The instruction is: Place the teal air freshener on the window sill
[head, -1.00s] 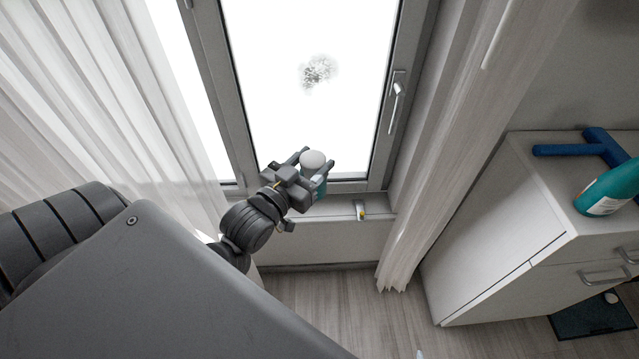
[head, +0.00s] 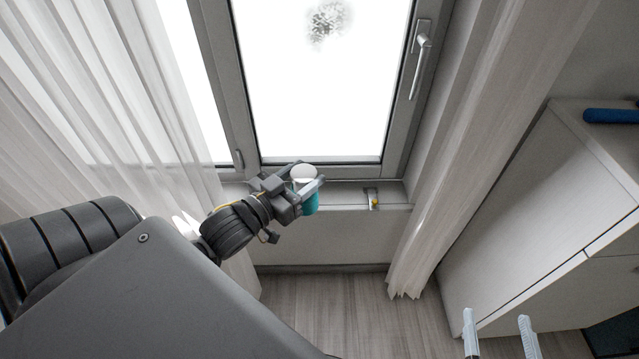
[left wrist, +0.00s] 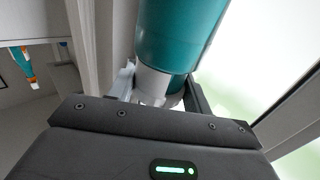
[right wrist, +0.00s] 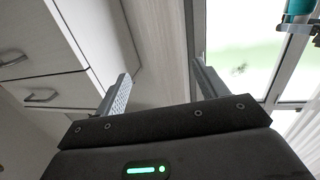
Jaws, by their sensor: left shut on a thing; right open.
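The teal air freshener (head: 309,200) has a white cap on top. My left gripper (head: 306,186) is shut on it near the cap, in front of the window and over or close to the window sill (head: 340,194). Whether its base touches the sill cannot be told. In the left wrist view the air freshener (left wrist: 180,35) fills the upper middle, its white end (left wrist: 155,85) between the fingers. My right gripper (right wrist: 160,88) is open and empty. Its fingertips (head: 499,322) show at the lower right of the head view, and the air freshener (right wrist: 300,8) appears at top right of its view.
A small metal item with a yellow part (head: 374,200) is on the sill to the right. Curtains (head: 440,180) hang on both sides of the window. A white cabinet (head: 545,210) stands at right, with a blue object (head: 610,116) on top.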

